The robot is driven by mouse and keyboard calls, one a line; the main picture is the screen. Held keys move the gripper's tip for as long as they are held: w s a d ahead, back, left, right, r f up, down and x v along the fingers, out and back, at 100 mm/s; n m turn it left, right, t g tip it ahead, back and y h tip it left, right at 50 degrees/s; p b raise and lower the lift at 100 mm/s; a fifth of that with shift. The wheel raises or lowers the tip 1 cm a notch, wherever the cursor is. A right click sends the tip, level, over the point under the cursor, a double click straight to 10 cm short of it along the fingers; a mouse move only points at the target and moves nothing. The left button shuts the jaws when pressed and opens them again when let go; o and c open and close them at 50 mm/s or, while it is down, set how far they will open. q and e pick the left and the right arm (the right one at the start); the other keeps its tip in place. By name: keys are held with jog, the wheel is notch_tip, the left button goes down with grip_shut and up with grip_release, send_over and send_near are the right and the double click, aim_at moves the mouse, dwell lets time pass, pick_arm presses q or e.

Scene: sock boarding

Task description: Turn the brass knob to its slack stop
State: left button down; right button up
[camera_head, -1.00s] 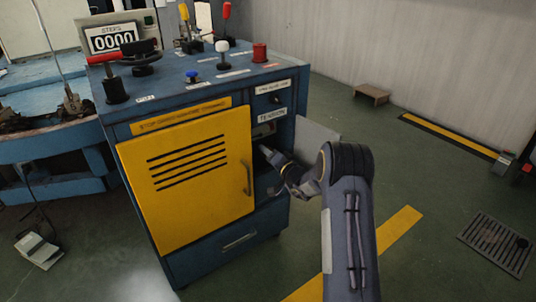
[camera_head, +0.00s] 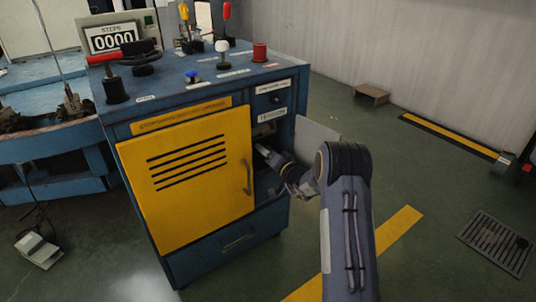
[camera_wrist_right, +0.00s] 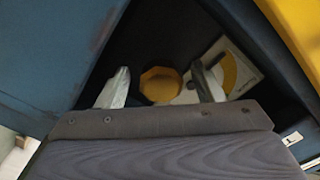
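The brass knob (camera_wrist_right: 160,85) shows in the right wrist view as a faceted yellow disc inside a dark recess. A pale plate with a yellow arc (camera_wrist_right: 232,72) lies just right of it. My right gripper (camera_wrist_right: 163,80) is open, one finger on each side of the knob; I cannot tell whether either finger touches it. My left gripper is not in view.
The blue cabinet (camera_head: 230,240) has a yellow louvred door (camera_head: 185,180) just left of my right arm. Levers, buttons and a red cap (camera_head: 260,53) stand on its top. A grey panel (camera_head: 316,138) stands right of the bay. Floor to the right is mostly clear.

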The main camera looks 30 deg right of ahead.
jog(key=shift+s+r, duration=0.1)
jog(key=shift+s, duration=0.3)
jog(key=s+p, duration=0.2)
jog(key=s, duration=0.5)
jog(key=shift+d, duration=0.3)
